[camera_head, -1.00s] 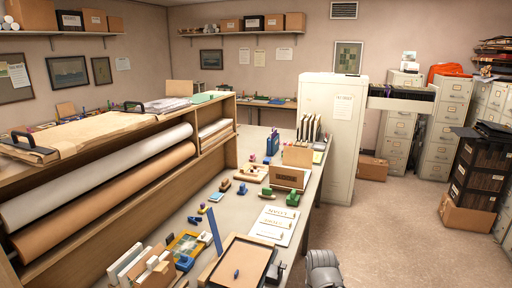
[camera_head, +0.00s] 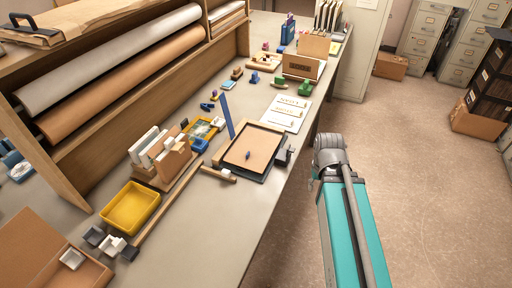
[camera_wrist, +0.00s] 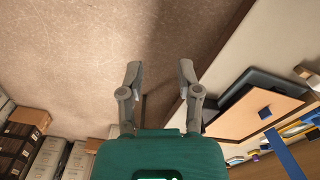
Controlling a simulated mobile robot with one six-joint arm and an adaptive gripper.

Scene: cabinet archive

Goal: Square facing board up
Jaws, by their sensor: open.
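A flat tan board (camera_head: 262,142) with a small blue knob (camera_head: 248,155) lies in a dark-edged tray (camera_head: 238,171) on the worktop; I take it for the facing board. Its edges look roughly in line with the tray, but I cannot tell how squarely it sits. The board also shows in the wrist view (camera_wrist: 250,112), right of my gripper. My gripper (camera_wrist: 160,72) is open and empty, over the floor beside the worktop edge, apart from the board. In the head view only my arm shows, right of the worktop.
A blue upright strip (camera_head: 227,116) stands left of the tray, with a wooden bar (camera_head: 168,208) running along the worktop. A yellow bin (camera_head: 130,207) and a card rack (camera_head: 165,157) are further left. White labelled sheets (camera_head: 287,113) lie beyond.

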